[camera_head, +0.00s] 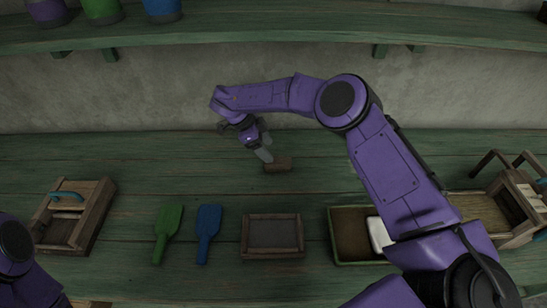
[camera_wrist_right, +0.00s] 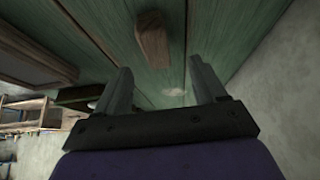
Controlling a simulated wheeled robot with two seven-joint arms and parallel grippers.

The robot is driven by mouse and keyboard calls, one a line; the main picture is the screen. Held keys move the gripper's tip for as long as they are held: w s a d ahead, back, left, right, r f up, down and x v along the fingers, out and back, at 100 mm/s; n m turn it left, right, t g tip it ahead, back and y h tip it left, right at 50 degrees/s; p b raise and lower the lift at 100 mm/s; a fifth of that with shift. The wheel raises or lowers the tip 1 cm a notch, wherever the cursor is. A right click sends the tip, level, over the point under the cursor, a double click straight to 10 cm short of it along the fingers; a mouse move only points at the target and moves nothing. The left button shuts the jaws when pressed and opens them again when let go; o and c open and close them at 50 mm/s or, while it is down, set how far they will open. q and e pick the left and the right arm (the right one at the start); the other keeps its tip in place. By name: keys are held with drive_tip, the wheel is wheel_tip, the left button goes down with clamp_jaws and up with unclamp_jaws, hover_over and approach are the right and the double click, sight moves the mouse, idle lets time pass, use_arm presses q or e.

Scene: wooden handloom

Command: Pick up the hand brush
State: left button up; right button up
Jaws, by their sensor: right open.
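A small brown wooden block (camera_head: 278,164), which looks like the hand brush, lies on the green plank bench near the back. I cannot make out bristles. My right gripper (camera_head: 263,153) is just left of and above it, fingers pointing down toward the bench. In the right wrist view the block (camera_wrist_right: 152,35) lies beyond the two spread fingertips (camera_wrist_right: 163,78), with nothing between the fingers. My left arm shows at the lower left of the head view, but its gripper is out of sight.
A green paddle (camera_head: 168,223), a blue paddle (camera_head: 208,224), a shallow wooden tray (camera_head: 273,217) and an open box (camera_head: 343,260) line the front. Wooden frames stand left (camera_head: 98,208) and right (camera_head: 513,236). Bench around the block is clear.

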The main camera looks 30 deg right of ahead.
sight(277, 160)
drive_tip(key=shift+s+d+f, duration=0.6)
drive_tip(key=shift+s+f, duration=0.05)
drive_tip(key=shift+f, duration=0.05)
drive_tip(key=p+x, duration=0.2)
drive_tip(key=x, duration=0.3)
drive_tip(key=shift+w+a+f+p, duration=0.15)
drive_tip(key=shift+w+f+p, duration=0.05)
drive_tip(key=shift+p, duration=0.2)
drive_tip(key=shift+s+f, duration=0.1)
use_arm(q)
drive_tip(key=r, duration=0.3)
drive_tip(key=shift+s+r, duration=0.1)
drive_tip(key=shift+s, duration=0.1)
use_arm(e)
drive_tip(key=c, duration=1.1)
